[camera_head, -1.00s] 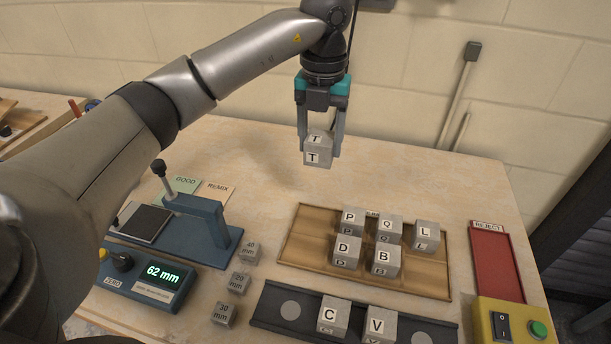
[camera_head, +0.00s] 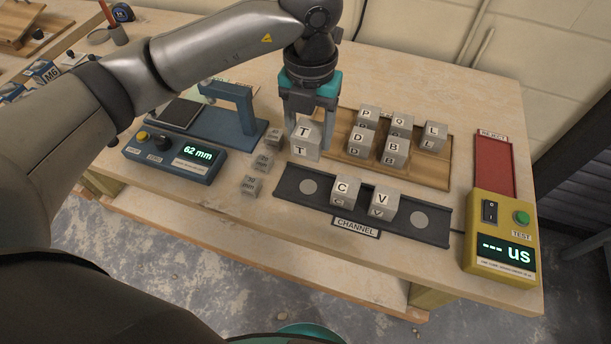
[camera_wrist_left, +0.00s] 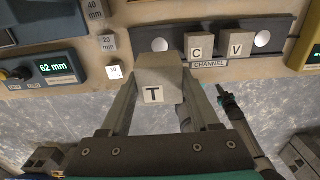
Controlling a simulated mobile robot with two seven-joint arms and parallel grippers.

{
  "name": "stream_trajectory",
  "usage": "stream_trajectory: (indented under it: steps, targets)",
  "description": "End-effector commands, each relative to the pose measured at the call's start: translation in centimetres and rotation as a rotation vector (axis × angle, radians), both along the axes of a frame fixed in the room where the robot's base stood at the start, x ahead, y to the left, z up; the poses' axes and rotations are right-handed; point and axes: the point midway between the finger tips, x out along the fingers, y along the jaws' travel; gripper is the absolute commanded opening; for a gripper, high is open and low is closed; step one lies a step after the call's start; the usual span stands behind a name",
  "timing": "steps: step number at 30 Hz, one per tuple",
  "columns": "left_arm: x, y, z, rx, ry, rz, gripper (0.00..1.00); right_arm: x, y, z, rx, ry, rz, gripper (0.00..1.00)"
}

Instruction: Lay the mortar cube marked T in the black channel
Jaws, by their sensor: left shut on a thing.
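The grey mortar cube marked T (camera_head: 305,141) is held between the fingers of my left gripper (camera_head: 309,122). In the left wrist view the T cube (camera_wrist_left: 156,84) sits between both fingers, in front of the channel. The black channel (camera_head: 328,210) runs along the front of the bench, with cube C (camera_head: 344,191) and cube V (camera_head: 384,200) standing in its middle. A pale round disc shows at each end of the channel. In the head view the T cube appears above the channel's back left side, apart from C.
A wooden tray (camera_head: 440,172) behind the channel holds several lettered cubes. Small grey gauge blocks (camera_head: 262,161) stand left of the channel. A blue gauge reading 62 mm (camera_head: 172,160), a yellow tester (camera_head: 500,237) and a red reject tray (camera_head: 494,165) are at the sides.

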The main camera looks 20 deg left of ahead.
Motion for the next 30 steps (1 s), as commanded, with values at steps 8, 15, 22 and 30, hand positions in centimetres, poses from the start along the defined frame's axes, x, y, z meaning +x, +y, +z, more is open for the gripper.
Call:
stream_trajectory:
  steps: [8, 15, 22, 30]
  targets:
    - [0.0, 0.0, -6.9, 0.000, 0.002, 0.001, 0.00, 0.2, 0.0, -0.7, -0.001, -0.002, 0.000, 0.00]
    - [0.1, 0.0, -8.9, -0.001, -0.001, 0.000, 0.00, 0.1, 0.0, -0.9, -0.001, -0.002, 0.000, 0.00]
    - [0.0, 0.0, -12.1, 0.000, 0.000, 0.002, 0.00, 0.1, 0.0, -1.3, -0.001, -0.002, 0.000, 0.00]
    - [0.1, 0.0, -12.9, -0.001, -0.003, 0.000, 0.00, 0.1, 0.0, -1.4, -0.001, -0.002, 0.000, 0.00]
